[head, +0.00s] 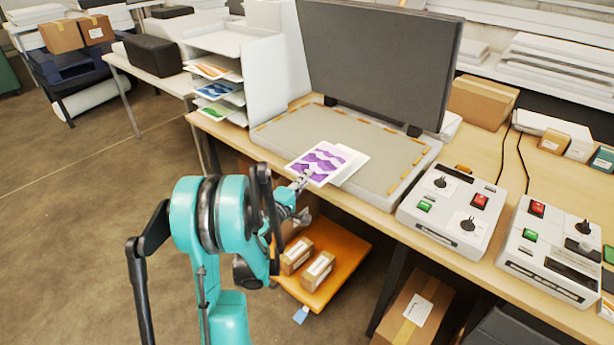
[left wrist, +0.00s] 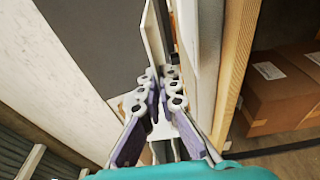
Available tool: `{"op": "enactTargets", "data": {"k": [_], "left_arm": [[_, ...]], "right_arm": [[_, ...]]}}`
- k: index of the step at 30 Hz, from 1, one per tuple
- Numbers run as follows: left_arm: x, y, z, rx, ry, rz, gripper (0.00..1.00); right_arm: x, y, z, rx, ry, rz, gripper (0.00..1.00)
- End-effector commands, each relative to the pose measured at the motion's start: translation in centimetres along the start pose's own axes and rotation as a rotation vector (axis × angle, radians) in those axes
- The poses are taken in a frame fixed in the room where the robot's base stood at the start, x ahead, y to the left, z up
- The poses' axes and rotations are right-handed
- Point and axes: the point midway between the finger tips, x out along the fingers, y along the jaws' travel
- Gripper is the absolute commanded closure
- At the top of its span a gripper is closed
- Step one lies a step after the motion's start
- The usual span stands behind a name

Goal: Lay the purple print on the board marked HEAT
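The purple print (head: 318,165), a white sheet with purple wavy shapes, is over the front edge of the low grey board (head: 285,132) under a raised dark lid. I cannot tell whether the print touches the board, and no HEAT marking is readable. My left gripper (head: 303,181) is at the print's near corner, its fingers close together on it. In the left wrist view the fingers (left wrist: 163,88) come together around a thin pale sheet seen edge-on. Another white sheet edge (head: 352,165) shows beside the print. My right gripper is not in view.
The dark lid (head: 378,60) stands open behind the board. A white tray rack (head: 240,55) with coloured prints stands to the left. Two control boxes (head: 455,205) (head: 548,245) are to the right. An orange platform (head: 335,260) with small boxes is below the table.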

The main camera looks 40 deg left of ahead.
Motion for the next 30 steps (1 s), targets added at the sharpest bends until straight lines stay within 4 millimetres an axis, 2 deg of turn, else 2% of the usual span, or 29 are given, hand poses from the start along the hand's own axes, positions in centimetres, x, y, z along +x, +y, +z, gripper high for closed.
{"op": "enactTargets", "data": {"k": [20,30], "left_arm": [[4.6,-2.4,1.0,0.0,-0.001,0.0,1.0],[4.5,-5.2,0.9,0.0,0.0,0.0,1.0]], "right_arm": [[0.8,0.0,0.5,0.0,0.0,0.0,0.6],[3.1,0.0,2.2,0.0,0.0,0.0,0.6]]}}
